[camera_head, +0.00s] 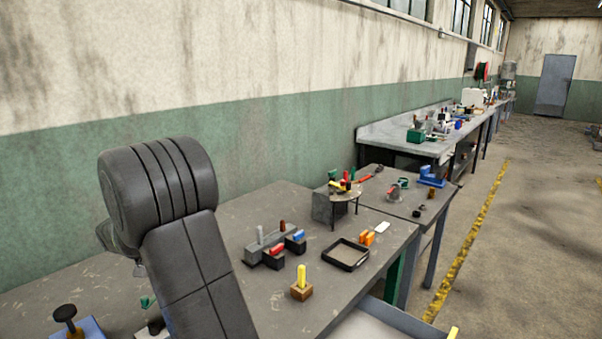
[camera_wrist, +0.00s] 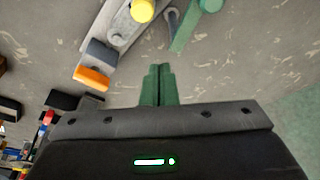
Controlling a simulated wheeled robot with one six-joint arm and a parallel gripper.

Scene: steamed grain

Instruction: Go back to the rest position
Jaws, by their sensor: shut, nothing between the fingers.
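My gripper (camera_wrist: 158,75) shows in the wrist view as two green fingers pressed together, with nothing between them. Bare grey tabletop (camera_wrist: 225,60) lies beyond the fingertips. In the head view my dark arm stands folded over the left part of the workbench (camera_head: 285,205), and the gripper is hidden behind it. In the wrist view a grey piece with an orange end (camera_wrist: 92,78), a yellow round top (camera_wrist: 143,10) and a green piece (camera_wrist: 185,32) lie past the fingers, apart from them.
A black knob on a blue base (camera_head: 68,315) is at lower left. Open floor (camera_head: 520,240) lies right.

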